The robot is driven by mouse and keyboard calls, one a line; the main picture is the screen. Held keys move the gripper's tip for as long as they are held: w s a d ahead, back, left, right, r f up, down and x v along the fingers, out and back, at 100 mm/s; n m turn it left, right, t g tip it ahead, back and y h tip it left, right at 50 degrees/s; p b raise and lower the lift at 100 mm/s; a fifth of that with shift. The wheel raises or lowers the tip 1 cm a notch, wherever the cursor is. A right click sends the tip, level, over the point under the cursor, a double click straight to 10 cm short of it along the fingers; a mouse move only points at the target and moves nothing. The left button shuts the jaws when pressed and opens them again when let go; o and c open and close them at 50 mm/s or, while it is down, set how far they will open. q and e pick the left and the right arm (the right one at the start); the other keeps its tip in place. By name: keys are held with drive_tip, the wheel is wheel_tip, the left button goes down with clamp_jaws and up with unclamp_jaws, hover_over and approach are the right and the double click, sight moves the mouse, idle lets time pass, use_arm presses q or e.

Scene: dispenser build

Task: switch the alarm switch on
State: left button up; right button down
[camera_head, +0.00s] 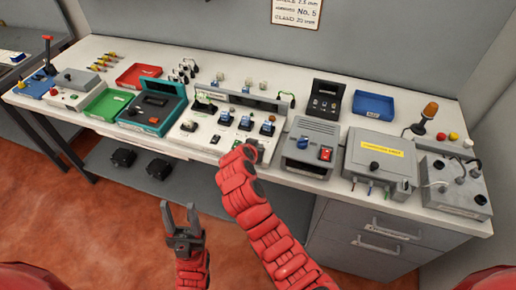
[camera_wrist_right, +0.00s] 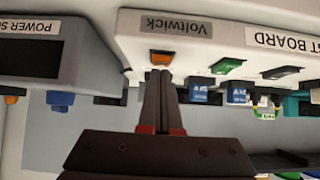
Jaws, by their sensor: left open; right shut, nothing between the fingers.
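An orange rocker switch (camera_wrist_right: 162,57) is on the front face of the light test board (camera_wrist_right: 135,40), below a "Voltwick" plate in the inverted right wrist view. No alarm label is readable. My right gripper (camera_wrist_right: 160,74) is shut and empty, with its fingertips at the orange switch; I cannot tell whether they touch it. My left gripper (camera_head: 180,207) is open and empty, in front of the bench and above the floor.
A grey power supply box (camera_head: 310,140) with a red switch (camera_head: 325,154) stands right of the board. A teal device (camera_head: 150,107) stands to its left. Green (camera_wrist_right: 227,66) and dark switches sit along the board's front.

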drive_tip(key=shift+r, duration=0.1)
drive_tip(key=shift+w+d, duration=0.1)
drive_tip(key=shift+w, duration=0.4)
drive_tip(key=shift+w+d+r+b, duration=0.15)
drive_tip(key=shift+w+b, duration=0.15)
drive_tip(key=shift+b, duration=0.2)
